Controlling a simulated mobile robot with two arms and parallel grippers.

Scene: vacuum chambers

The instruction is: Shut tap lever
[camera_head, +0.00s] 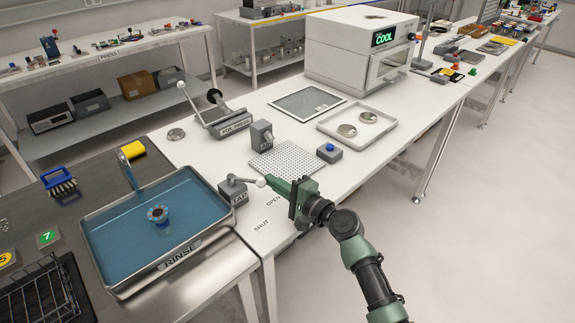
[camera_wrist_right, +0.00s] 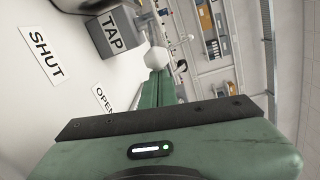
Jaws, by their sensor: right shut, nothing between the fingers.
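The grey tap box (camera_head: 233,190) labelled TAP stands on the white bench, just right of the sink. Its lever points right and ends in a pale knob (camera_head: 260,182), nearer the OPEN label (camera_head: 273,201) than the SHUT label (camera_head: 262,226). My right gripper (camera_head: 270,181) is shut and empty, its green fingertips right beside the knob. In the right wrist view the fingers (camera_wrist_right: 158,88) point at the knob (camera_wrist_right: 155,58), with the tap box (camera_wrist_right: 112,33) behind; whether they touch it is unclear. My left gripper is not in view.
The rinse sink (camera_head: 165,269) holds blue water and a small round part (camera_head: 158,216). A perforated plate (camera_head: 285,160), a grey box with a blue button (camera_head: 328,152) and a lever press (camera_head: 220,118) stand behind the tap. Bench around the SHUT label is clear.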

